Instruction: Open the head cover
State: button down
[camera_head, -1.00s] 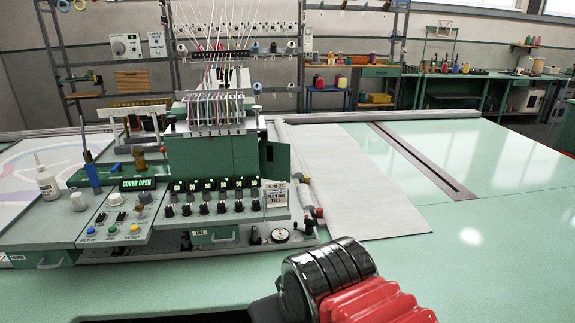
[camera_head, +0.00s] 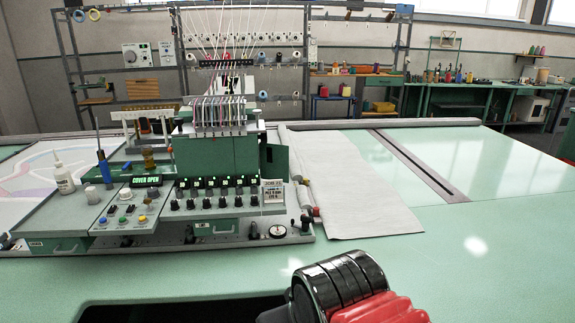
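The tufting head (camera_head: 217,156) is a dark green box on the grey machine bed, left of centre, with several coloured threads running down into its top. A green panel, seemingly the head cover (camera_head: 274,160), stands out from the right side of the head. A green-lit display (camera_head: 147,181) in front of the head reads "COVER OPEN". A black and red ribbed part, which looks like my arm, fills the bottom middle of the picture, apart from the head. My gripper's fingers do not show.
A white fabric roll (camera_head: 305,190) and sheet lie right of the head. A control box (camera_head: 128,212) with buttons and a glue bottle (camera_head: 63,178) are at left. A dark slot (camera_head: 420,168) crosses the table. The green tabletop (camera_head: 480,265) at right is clear.

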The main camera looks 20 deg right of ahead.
aim_at(268, 153)
jog(key=z, duration=0.15)
jog(key=i, duration=0.9)
jog(key=u, duration=0.1)
